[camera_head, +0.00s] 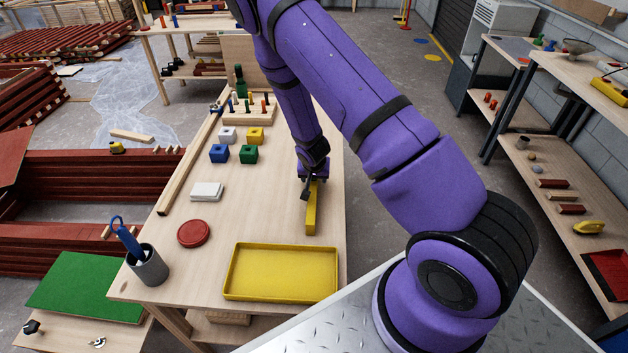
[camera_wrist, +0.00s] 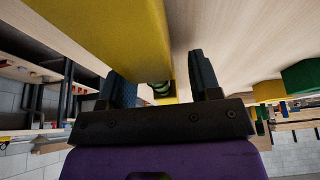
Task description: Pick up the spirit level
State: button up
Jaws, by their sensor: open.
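The spirit level (camera_head: 311,215) is a long yellow bar on the wooden workbench, right of its middle and behind the yellow tray. My gripper (camera_head: 307,190) is low at the bar's far end and partly hides it. In the wrist view the yellow bar (camera_wrist: 115,35) runs from the upper left down to between my two dark fingers, with a greenish vial showing near its end. My gripper (camera_wrist: 163,85) is open there, with a visible gap to the right finger. I cannot tell whether the left finger touches the bar.
A yellow tray (camera_head: 281,272) lies at the bench's near edge. Left are a red disc (camera_head: 194,233), a white block (camera_head: 206,191), a grey cup (camera_head: 148,266) and coloured cubes (camera_head: 249,154). A peg board (camera_head: 247,110) stands behind. Bare bench surrounds the level.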

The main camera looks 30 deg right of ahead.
jog(key=shift+w+d+f, duration=0.1)
jog(key=shift+w+f, duration=0.05)
jog(key=shift+f, duration=0.25)
grip_shut()
